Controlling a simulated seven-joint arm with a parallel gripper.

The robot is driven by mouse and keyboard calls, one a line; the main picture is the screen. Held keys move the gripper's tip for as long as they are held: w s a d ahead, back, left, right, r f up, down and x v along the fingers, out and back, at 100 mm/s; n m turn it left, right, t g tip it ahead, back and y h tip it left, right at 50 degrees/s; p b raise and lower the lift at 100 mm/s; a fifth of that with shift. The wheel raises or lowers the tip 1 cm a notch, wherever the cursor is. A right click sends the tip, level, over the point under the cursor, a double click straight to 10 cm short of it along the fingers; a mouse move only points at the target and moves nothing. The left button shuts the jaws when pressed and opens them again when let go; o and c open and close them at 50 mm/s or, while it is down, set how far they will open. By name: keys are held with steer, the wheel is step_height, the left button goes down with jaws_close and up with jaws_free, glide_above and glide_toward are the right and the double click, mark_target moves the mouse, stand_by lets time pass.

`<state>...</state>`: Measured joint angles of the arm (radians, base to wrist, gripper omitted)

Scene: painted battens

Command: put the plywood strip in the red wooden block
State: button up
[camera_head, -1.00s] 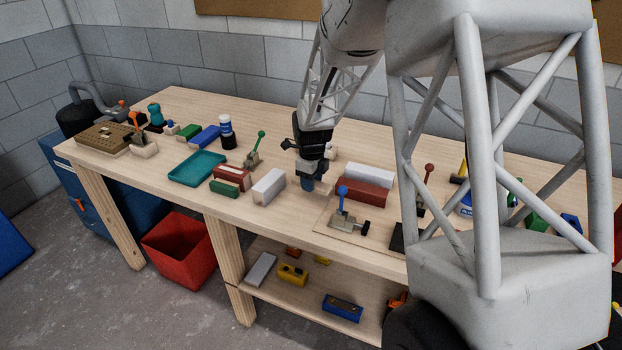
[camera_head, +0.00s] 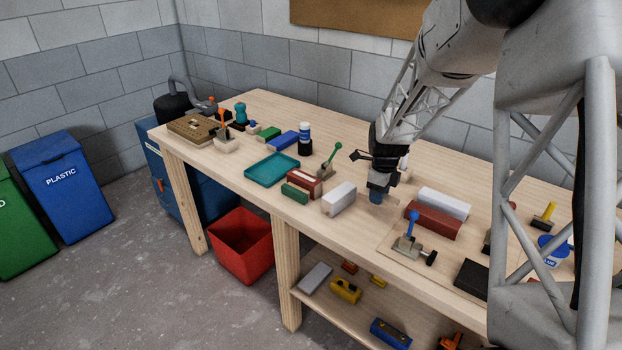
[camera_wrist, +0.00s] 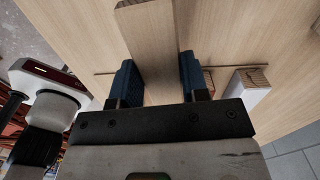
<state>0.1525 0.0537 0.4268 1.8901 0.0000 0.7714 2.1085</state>
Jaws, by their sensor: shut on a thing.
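My gripper (camera_head: 377,197) hangs low over the middle of the bench, between a white block (camera_head: 340,198) and a long dark red block (camera_head: 433,221). In the wrist view its two blue fingers (camera_wrist: 157,66) are shut on the plywood strip (camera_wrist: 150,28), a flat pale wooden piece that runs out past the fingertips. The strip is hard to make out in the head view. A shorter red block (camera_head: 304,182) with a pale top stands left of the white block. I cannot tell which red block the task names.
A green block (camera_head: 295,194) and a green-handled clamp (camera_head: 329,162) stand close to the shorter red block. A teal tray (camera_head: 272,169) lies further left. A blue-handled clamp (camera_head: 412,235) stands at the front right. The bench behind the gripper is fairly clear.

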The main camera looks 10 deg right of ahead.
steer(key=w+a+r+n, duration=1)
steer(key=w+r+n, duration=0.3)
steer(key=n, duration=0.8)
steer(key=s+a+f+m, duration=0.4)
steer(key=s+m, duration=0.3)
steer(key=m, duration=0.4)
steer(key=s+a+f+m, duration=0.3)
steer(key=s+a+m, duration=0.2)
steer(key=m, duration=0.6)
steer(key=s, duration=0.2)
steer(key=shift+s+f, duration=0.3)
steer(key=shift+f, duration=0.05)
steer(key=shift+w, duration=0.1)
glide_above(305, 178)
steer(key=shift+w+f, duration=0.1)
steer(key=shift+f, duration=0.65)
